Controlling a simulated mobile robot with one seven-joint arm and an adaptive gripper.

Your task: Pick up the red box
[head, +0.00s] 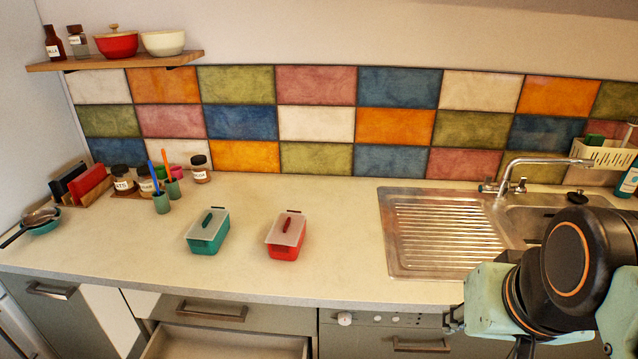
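The red box (284,253) stands on the pale countertop, right of the middle of the counter's left part. It has a whitish translucent lid with a dark red handle on top. A similar teal box (205,246) with a green handle stands to its left, a gap apart. My gripper (455,318) shows only in small part at the lower right, beside my arm. It is in front of the counter edge, to the right of the red box and well apart from it. Its fingers are too hidden to tell open from shut.
The metal sink with drainboard (445,232) lies right of the red box. Cups with brushes (168,190), jars (200,170) and a pan (38,222) stand at the left. An open drawer (222,343) juts out below the counter. Counter around the boxes is clear.

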